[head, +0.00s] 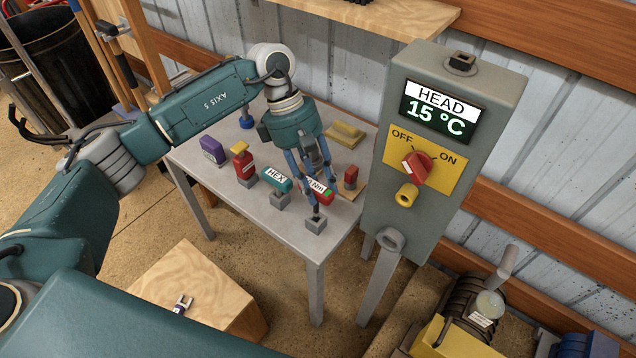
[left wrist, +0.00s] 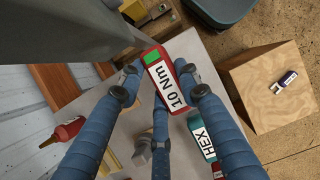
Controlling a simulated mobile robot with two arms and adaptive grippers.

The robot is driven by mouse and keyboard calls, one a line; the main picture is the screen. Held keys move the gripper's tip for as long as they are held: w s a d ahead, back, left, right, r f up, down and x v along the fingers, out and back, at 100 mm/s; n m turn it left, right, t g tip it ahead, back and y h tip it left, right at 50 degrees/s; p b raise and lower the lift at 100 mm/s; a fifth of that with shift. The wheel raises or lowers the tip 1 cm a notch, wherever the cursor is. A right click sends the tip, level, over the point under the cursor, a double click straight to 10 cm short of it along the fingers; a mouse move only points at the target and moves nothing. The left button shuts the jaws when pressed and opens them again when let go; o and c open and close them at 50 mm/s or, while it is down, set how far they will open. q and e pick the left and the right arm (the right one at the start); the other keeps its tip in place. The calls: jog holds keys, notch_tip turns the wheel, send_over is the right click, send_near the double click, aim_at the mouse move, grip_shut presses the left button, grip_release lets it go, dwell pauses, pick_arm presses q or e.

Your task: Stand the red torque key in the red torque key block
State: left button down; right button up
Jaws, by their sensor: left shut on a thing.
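The red torque key (head: 319,186), with a white "10 Nm" label and a green patch, is in my left gripper (head: 315,189) above the front right of the grey table. It also shows between the blue fingers in the left wrist view (left wrist: 171,84). The fingers are closed around its head. A short dark shank points down from it toward a small grey block (head: 316,225), which I take for the red torque key block. The shank's tip meets the block's top in the picture; I cannot tell whether it is inside. My right gripper is not in view.
A teal HEX key (head: 277,179) stands in a grey block close left. A red item (head: 350,177) is at the right. The grey control cabinet (head: 440,150) rises close on the right.

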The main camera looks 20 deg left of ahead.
pick_arm(q)
jog(key=shift+f, duration=0.1)
jog(key=shift+f+b, duration=2.35)
jog(key=shift+f, duration=0.1)
jog(key=c, duration=1.2)
grip_release()
jog(key=shift+o, duration=0.2)
jog(key=shift+r, duration=0.1)
